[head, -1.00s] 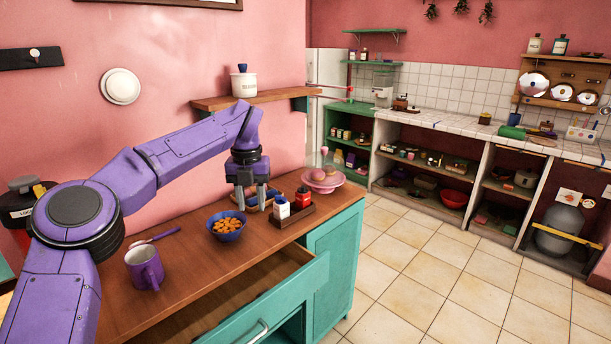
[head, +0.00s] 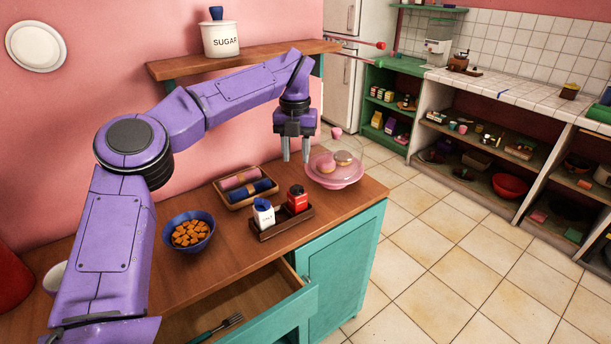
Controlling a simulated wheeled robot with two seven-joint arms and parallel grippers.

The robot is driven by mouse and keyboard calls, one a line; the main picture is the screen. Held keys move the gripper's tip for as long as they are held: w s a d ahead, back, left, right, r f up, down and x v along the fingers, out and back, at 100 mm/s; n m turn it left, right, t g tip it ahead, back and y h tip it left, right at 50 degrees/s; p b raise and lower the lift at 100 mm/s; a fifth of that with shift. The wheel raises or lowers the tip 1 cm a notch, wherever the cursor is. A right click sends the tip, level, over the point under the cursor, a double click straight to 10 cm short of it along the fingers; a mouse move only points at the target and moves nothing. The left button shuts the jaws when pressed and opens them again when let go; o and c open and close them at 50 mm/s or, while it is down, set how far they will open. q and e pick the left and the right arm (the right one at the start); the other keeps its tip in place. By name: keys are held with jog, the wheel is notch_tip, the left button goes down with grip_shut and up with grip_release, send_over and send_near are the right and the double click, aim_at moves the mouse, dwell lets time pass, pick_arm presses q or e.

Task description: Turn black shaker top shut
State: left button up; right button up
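A red shaker with a black top (head: 297,200) stands upright at the right end of a small brown tray (head: 283,224) on the wooden counter. A white shaker with a blue top (head: 263,214) stands beside it in the same tray. I cannot tell how far the black top is turned. My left gripper (head: 295,157) hangs with its fingers down, above and behind the red shaker in the picture. Its two fingers are apart with nothing between them, and it touches neither shaker. My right gripper is not in view.
A pink stand with a glass cover (head: 335,172) is close to the right of the gripper. A wooden tray with rolled cloths (head: 225,184) lies behind the shakers. A blue bowl (head: 188,249) is at left. An open drawer (head: 290,318) juts out in front, with a fork inside.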

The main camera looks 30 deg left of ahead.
aim_at(296, 187)
pick_arm(q)
jog(key=f, duration=0.1)
jog(key=s+f, duration=0.1)
jog(key=f, duration=0.1)
jog(key=shift+s+f, duration=0.15)
jog(key=shift+s, duration=0.15)
jog(key=f, duration=0.3)
jog(key=w+f, duration=0.1)
jog(key=f, duration=0.1)
jog(key=shift+w+f+p, duration=0.1)
jog(key=shift+f+p, duration=0.3)
jog(key=shift+s, duration=0.3)
jog(key=shift+w, duration=0.1)
grip_shut()
